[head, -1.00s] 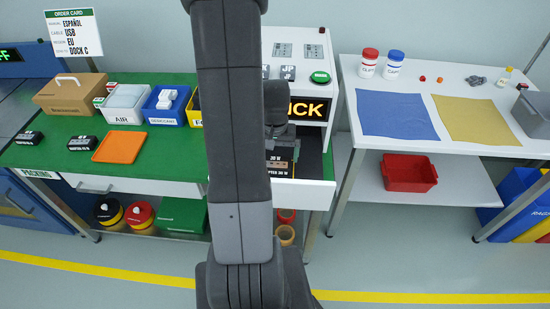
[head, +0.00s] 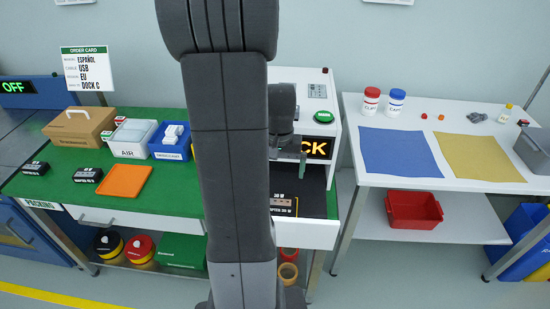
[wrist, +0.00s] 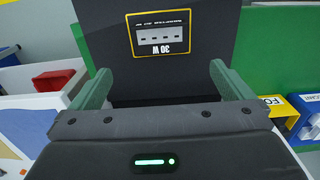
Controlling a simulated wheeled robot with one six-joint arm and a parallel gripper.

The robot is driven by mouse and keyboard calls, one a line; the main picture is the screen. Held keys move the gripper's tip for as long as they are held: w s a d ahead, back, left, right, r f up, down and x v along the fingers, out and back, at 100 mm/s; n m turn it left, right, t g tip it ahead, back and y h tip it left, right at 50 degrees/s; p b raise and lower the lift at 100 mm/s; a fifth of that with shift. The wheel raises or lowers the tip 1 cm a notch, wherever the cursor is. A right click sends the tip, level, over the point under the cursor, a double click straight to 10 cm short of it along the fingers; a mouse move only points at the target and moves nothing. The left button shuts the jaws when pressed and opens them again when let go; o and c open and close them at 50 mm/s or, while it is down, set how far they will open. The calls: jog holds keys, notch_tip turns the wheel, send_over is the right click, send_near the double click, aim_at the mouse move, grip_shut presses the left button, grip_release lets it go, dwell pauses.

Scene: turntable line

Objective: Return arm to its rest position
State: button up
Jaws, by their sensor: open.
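My arm rises through the middle of the head view and hides part of the green bench. My gripper (head: 303,158) is small in the head view, in front of the white station, with one green finger showing. In the wrist view my gripper (wrist: 160,82) has its two green fingers wide apart with nothing between them. Beyond the fingers lies a black surface (wrist: 115,45) with a yellow-framed "30 W" label (wrist: 162,38). My gripper appears clear of it.
A white station (head: 325,95) with a green button and lit sign stands behind my gripper; its white drawer front (head: 310,235) juts forward. Left are an orange tray (head: 123,180), bins and a cardboard box (head: 78,127). Right is a white table with a blue mat (head: 398,152) and yellow mat (head: 480,158).

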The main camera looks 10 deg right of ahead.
aim_at(279, 201)
notch_tip(279, 201, down, 12)
jog(key=shift+f+b, duration=0.2)
jog(key=shift+b, duration=0.1)
jog(key=shift+r, duration=0.75)
